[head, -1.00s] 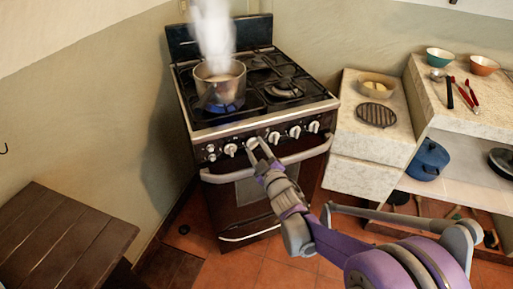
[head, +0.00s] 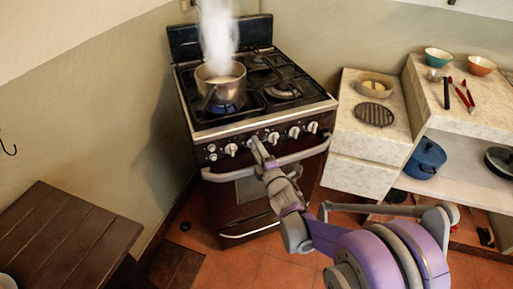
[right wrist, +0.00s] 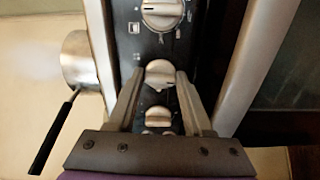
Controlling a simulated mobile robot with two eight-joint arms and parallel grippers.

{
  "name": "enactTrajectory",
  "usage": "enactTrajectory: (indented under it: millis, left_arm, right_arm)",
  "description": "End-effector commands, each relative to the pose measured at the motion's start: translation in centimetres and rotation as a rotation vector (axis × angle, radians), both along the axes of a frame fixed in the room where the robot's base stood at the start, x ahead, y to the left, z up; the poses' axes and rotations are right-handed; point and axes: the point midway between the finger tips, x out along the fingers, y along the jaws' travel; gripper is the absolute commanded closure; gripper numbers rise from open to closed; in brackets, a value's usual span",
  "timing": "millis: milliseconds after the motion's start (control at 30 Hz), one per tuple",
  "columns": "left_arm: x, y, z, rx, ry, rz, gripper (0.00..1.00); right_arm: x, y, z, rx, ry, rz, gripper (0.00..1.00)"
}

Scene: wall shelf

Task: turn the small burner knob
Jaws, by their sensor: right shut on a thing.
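The stove (head: 250,120) has a row of white knobs along its dark front panel. My right gripper (head: 257,143) reaches that panel, left of the middle of the row. In the right wrist view its two fingers (right wrist: 160,85) are shut on a white burner knob (right wrist: 160,73), one on each side. The knob has a dark mark on its right side. The fingers hide most of this knob in the head view. I cannot read which burner it serves. My left gripper is not in view.
A steaming pot (head: 221,88) stands on the left front burner, its dark handle pointing toward the front. An oven handle bar (head: 220,176) runs just below the knobs. Another knob (right wrist: 162,13) sits close to the held one. A wooden table (head: 60,235) stands at the left.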

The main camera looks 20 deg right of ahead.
Motion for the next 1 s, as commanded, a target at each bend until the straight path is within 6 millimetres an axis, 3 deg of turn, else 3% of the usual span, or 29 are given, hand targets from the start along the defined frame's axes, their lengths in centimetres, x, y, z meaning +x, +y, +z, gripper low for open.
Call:
enactTrajectory:
  millis: [667, 700, 833, 1000]
  left_arm:
    - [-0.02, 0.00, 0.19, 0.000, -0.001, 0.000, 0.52]
    - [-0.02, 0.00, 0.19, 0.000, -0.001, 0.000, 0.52]
    - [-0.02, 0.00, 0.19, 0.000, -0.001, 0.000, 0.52]
    - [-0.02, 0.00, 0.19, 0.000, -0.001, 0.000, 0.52]
  right_arm:
    - [0.01, 0.00, 0.00, -0.060, -0.007, 0.000, 1.00]
    - [0.01, 0.00, 0.00, -0.060, -0.007, 0.000, 0.44]
    - [0.01, 0.00, 0.00, -0.060, -0.007, 0.000, 0.21]
    - [0.01, 0.00, 0.00, -0.059, -0.007, 0.000, 0.20]
